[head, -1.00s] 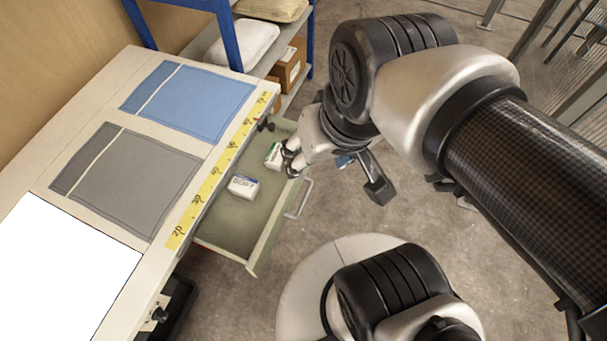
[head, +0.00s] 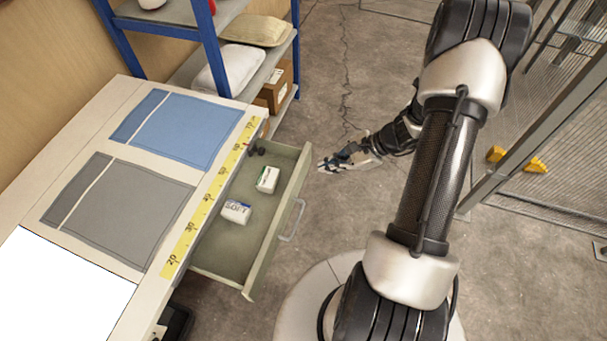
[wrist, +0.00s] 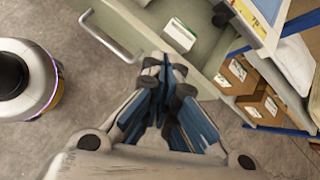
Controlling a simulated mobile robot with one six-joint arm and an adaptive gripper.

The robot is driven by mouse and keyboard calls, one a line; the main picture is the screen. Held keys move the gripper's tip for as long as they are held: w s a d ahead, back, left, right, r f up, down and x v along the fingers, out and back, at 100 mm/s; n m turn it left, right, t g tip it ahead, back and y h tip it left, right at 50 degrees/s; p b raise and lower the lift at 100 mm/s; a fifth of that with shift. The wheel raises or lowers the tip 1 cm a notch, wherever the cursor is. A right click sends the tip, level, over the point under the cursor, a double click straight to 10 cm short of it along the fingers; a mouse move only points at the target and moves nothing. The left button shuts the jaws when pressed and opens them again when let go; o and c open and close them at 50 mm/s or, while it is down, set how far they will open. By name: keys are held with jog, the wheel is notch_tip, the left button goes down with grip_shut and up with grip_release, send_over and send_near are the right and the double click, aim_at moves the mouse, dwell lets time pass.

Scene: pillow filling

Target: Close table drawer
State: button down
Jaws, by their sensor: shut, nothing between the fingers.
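The table drawer (head: 285,214) stands pulled out from the table's right side in the head view. Its grey handle (head: 293,220) is on the outer front panel, and it also shows in the wrist view (wrist: 112,38). Two small labelled boxes lie inside: a white and green box (head: 267,179) and a white box (head: 236,211). My gripper (head: 324,167) is shut and empty, to the right of the drawer's far end and apart from the handle. In the wrist view my gripper (wrist: 168,70) points toward the drawer front.
The table (head: 112,262) carries a blue mat (head: 180,130), a grey mat (head: 120,212) and a yellow ruler strip (head: 205,205). A blue-framed shelf (head: 210,50) with pillows and cardboard boxes stands behind. Bare floor lies right of the drawer; mesh fencing is farther right.

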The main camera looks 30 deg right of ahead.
jog(key=s+d+f+m+t, duration=0.1)
jog(key=s+d+f+m, duration=0.15)
jog(key=f, duration=0.35)
jog(key=s+d+f+m+t, duration=0.1)
jog(key=d+f+m, duration=0.15)
jog(key=f, duration=0.35)
jog(key=b, duration=0.3)
send_near(298, 192)
jog(key=shift+m+h, duration=0.3)
jog(key=shift+m, duration=0.1)
jog(key=shift+a+r+x, duration=0.1)
jog(key=shift+a+x, duration=0.05)
jog(key=shift+x, duration=1)
jog(key=shift+a+r+x, duration=0.1)
jog(key=shift+a+x, duration=0.1)
jog(key=shift+x, duration=0.95)
